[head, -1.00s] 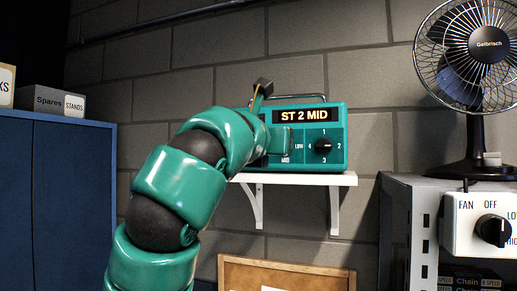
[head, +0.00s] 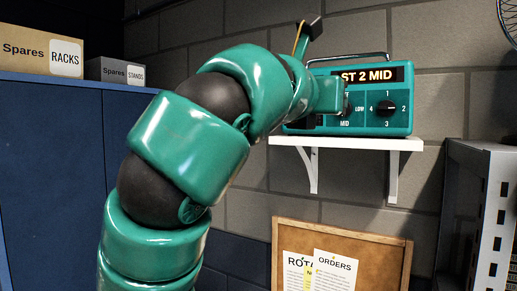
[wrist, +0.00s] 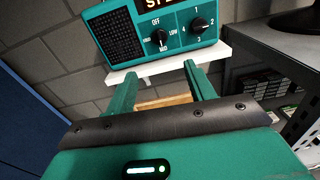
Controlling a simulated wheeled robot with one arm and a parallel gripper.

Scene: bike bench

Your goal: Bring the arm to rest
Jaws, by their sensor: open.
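My arm (head: 188,135) reaches up in the head view, its end in front of the left part of a green radio (head: 350,128). My gripper's fingers are hard to make out there. In the wrist view my gripper (wrist: 160,88) is open and empty, its two green fingers apart below the radio's face (wrist: 180,50). The radio's left knob (wrist: 159,38) and station knob (wrist: 199,23) are both clear of the fingers in that view. The radio's display reads ST 2 MID in the head view, where my arm hides its left side.
The radio stands on a white wall shelf (head: 350,144). A corkboard (head: 390,252) with papers is below it. A blue cabinet (head: 60,170) with two boxes on top stands at left. A grey metal rack (head: 490,200) stands at right.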

